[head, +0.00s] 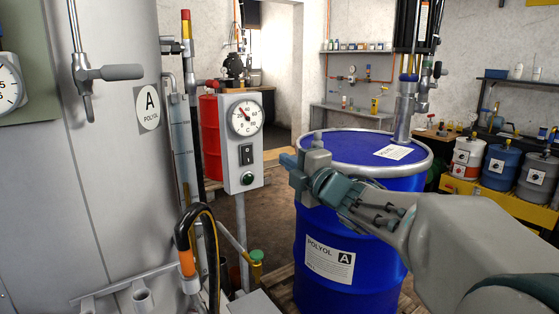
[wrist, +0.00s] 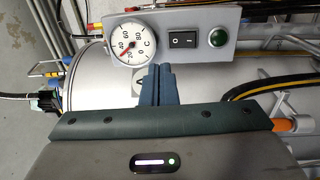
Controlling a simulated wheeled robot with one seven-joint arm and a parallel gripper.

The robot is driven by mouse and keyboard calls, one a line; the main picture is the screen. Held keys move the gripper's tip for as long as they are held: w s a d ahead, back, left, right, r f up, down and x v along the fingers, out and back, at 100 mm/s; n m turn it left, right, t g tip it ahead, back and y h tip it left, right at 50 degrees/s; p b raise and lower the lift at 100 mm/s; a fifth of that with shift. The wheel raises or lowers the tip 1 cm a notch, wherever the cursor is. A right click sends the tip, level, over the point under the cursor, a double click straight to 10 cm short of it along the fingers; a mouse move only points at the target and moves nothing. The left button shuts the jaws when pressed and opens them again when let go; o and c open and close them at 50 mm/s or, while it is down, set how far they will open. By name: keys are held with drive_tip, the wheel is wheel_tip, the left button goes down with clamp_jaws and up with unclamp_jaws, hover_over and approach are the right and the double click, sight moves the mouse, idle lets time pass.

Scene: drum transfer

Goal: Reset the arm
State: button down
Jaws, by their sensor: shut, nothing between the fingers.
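My arm reaches in from the right in the head view. My gripper (head: 287,160) is shut and empty, in front of the blue drum and just right of the control box. The control box (head: 243,146) carries a round dial gauge, a black rocker switch (head: 246,154) and a green button (head: 247,178). In the wrist view my gripper (wrist: 163,68) shows as two closed blue-grey fingers. They point toward the control box (wrist: 190,45), which shows beyond their tips with the dial (wrist: 132,43) and the switch (wrist: 183,40). I cannot tell the exact gap between fingertips and box.
A blue drum (head: 345,215) labelled POLYOL A stands behind my gripper, with a pump in its top. A large grey tank (head: 110,190) fills the left. A hose (head: 187,235) with an orange end stands in front. Smaller drums (head: 500,165) stand at the right.

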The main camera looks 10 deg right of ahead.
drive_tip(key=shift+s, duration=0.2)
drive_tip(key=s+d+f+m+g+h+p, duration=0.4)
drive_tip(key=s+f+m+g+h+p, duration=0.3)
drive_tip(key=m, duration=0.8)
drive_tip(key=s+a+f+m+g+p, duration=0.2)
drive_tip(key=s+a+f+m+g, duration=0.1)
drive_tip(key=s, duration=0.6)
drive_tip(key=s+a+f+m+g+p, duration=0.2)
drive_tip(key=s+a+f+m+g, duration=0.1)
drive_tip(key=s, duration=0.6)
drive_tip(key=shift+a+f+m+g+y, duration=0.3)
drive_tip(key=shift+f+m+g, duration=0.4)
drive_tip(key=shift+g, duration=0.3)
